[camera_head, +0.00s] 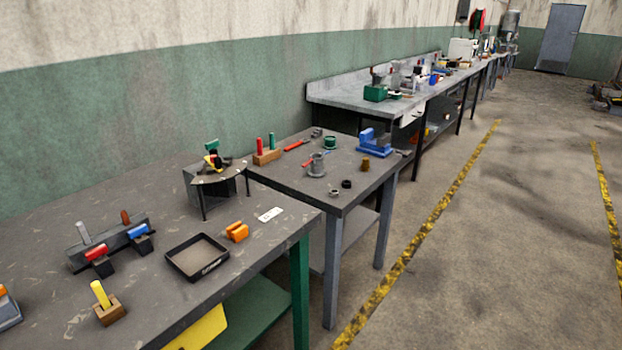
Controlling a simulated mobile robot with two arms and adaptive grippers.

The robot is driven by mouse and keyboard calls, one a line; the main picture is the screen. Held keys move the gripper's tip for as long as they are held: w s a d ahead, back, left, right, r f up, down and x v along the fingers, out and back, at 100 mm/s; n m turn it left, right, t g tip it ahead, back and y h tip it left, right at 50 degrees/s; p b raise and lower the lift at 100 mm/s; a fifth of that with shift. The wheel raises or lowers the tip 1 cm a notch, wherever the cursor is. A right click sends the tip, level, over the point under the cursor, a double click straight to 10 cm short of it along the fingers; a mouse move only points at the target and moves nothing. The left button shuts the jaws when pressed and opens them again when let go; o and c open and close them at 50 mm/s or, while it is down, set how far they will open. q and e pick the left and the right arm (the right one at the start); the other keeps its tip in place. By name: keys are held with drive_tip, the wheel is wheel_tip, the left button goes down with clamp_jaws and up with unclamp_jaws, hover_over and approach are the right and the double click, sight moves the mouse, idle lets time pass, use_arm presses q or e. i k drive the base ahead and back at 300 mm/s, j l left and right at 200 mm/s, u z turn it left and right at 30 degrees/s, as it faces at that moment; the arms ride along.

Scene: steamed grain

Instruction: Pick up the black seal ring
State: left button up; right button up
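A small black ring (346,184), which looks like the black seal ring, lies flat near the front edge of the middle grey table (300,183). A small grey ring (334,193) lies just left of it, apart from it. A brass-coloured cylindrical part (365,164) stands behind it to the right. Neither of my grippers shows in the head view, so whether they are open or shut is hidden.
The middle table also holds a grey flanged part (317,166), a blue vise (375,143), a green ring-shaped part (330,142) and a wooden block with red and green pegs (266,157). A nearer table holds a black tray (197,257). Open floor (480,240) lies to the right.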

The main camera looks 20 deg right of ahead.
sight(345, 184)
drive_tip(key=i+l+u, duration=0.1)
drive_tip(key=l, duration=0.2)
drive_tip(key=i+l+u, duration=0.1)
drive_tip(key=l, duration=0.25)
drive_tip(key=i+l+u, duration=0.1)
drive_tip(key=i+l, duration=0.15)
drive_tip(key=i+l+u, duration=0.1)
drive_tip(key=l, duration=0.35)
drive_tip(key=i+l+u, duration=0.1)
drive_tip(key=l, duration=0.3)
drive_tip(key=i+l+u, duration=0.1)
drive_tip(key=l, duration=0.25)
